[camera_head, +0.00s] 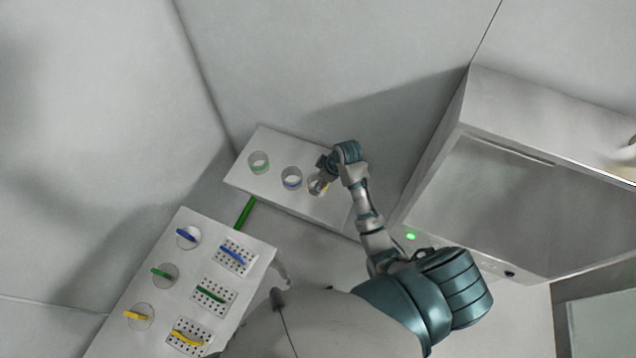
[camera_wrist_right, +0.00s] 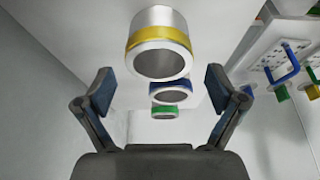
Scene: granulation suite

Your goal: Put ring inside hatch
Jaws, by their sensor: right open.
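Three metal rings stand in a row on a white shelf (camera_head: 277,142): one with a green band (camera_head: 259,162), one with a blue band (camera_head: 291,178), and one with a yellow band (camera_head: 317,186). My right gripper (camera_head: 323,172) is at the yellow-banded ring and partly covers it. In the wrist view, the right gripper (camera_wrist_right: 159,90) is open, with the yellow-banded ring (camera_wrist_right: 158,38) just beyond and between its fingertips, apparently not gripped. A large white cabinet (camera_head: 500,210) with a broad panel, possibly the hatch, stands at right. My left gripper is not seen.
A white panel (camera_head: 243,248) at lower left carries round pieces and perforated plates with blue, green and yellow handles. A green bar (camera_head: 246,213) lies between this panel and the shelf. A green light (camera_head: 410,237) glows on the cabinet. Walls close in behind the shelf.

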